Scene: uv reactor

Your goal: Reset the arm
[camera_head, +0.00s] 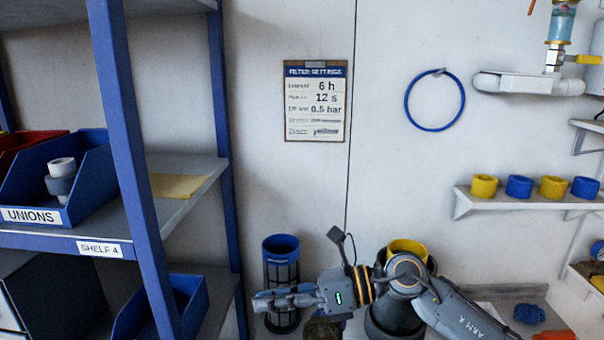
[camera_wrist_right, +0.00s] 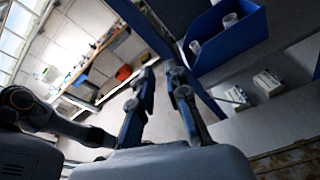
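My right arm, marked ARM R, comes in from the lower right in the head view. Its gripper (camera_head: 272,298) points left, low in front of a dark cage-like cylinder with a blue rim (camera_head: 281,243). In the right wrist view the two fingers (camera_wrist_right: 160,72) stand apart with nothing between them, so the gripper is open and empty. Part of the cylinder is hidden behind the gripper. My left gripper is not seen in the head view.
A blue-framed shelf (camera_head: 137,150) with a blue UNIONS bin (camera_head: 92,170) stands at left. A dark cylinder with a yellow rim (camera_head: 408,246) is behind my right arm. A wall shelf (camera_head: 520,201) holds yellow and blue rings. A blue hoop (camera_head: 407,101) hangs on the wall.

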